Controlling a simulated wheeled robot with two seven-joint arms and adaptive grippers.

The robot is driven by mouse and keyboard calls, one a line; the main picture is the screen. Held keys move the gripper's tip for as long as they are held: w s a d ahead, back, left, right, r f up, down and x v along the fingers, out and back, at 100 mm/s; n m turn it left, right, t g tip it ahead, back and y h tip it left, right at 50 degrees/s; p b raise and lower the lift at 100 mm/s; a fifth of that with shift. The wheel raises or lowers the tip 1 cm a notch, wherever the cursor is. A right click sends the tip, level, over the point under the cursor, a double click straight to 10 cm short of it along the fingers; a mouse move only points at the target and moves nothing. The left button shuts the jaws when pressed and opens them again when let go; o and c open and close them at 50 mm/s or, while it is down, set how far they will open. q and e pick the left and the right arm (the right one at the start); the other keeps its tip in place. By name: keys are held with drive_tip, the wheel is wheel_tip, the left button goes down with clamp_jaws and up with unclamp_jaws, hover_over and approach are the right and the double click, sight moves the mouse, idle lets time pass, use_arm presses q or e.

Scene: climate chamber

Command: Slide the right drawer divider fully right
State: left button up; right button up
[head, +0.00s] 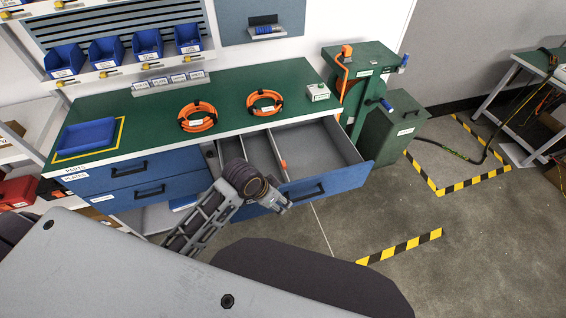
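The open drawer (345,174) sticks out from under the green-topped bench, with a blue front and a dark handle (306,190). Inside, thin pale dividers run front to back. The right divider (276,150), with an orange piece (284,164) near its front end, stands left of the drawer's middle. A wide empty compartment lies between it and the drawer's right wall. My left gripper (284,205) is low in front of the drawer front, left of the handle. Its fingers are too small to read, and contact is unclear. Its wrist hides the drawer's front left part. My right gripper is not visible.
Orange cable coils (265,102) and a blue tray (87,134) lie on the bench top (150,115). A green cabinet (393,130) stands just right of the drawer. Yellow-black tape (402,247) marks the floor. Open floor lies right and front.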

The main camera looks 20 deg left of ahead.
use_arm(q)
drive_tip(key=w+m, duration=0.1)
drive_tip(key=w, duration=0.1)
drive_tip(key=w+d+m, duration=0.1)
drive_tip(key=w, duration=0.2)
drive_tip(key=shift+w+d+m+g+h, duration=0.3)
drive_tip(key=shift+m+h, duration=0.1)
drive_tip(key=shift+w+a+r+m, duration=0.1)
drive_tip(key=shift+w+a+m, duration=0.05)
drive_tip(key=shift+w, duration=0.35)
drive_tip(key=shift+w+a+m, duration=0.15)
drive_tip(key=shift+w, duration=0.35)
drive_tip(key=m, duration=0.1)
approach(284, 163)
wheel_tip(284, 163, up, 4)
drive_tip(key=s, duration=0.1)
drive_tip(key=shift+w+a+r+g, duration=0.1)
drive_tip(key=shift+a+r+g, duration=0.1)
drive_tip(key=shift+a, duration=0.15)
drive_tip(key=shift+w+a+r+g, duration=0.1)
drive_tip(key=shift+a+g, duration=0.1)
drive_tip(key=shift+a, duration=0.2)
drive_tip(key=shift+f, duration=0.1)
drive_tip(key=shift+x, duration=6.8)
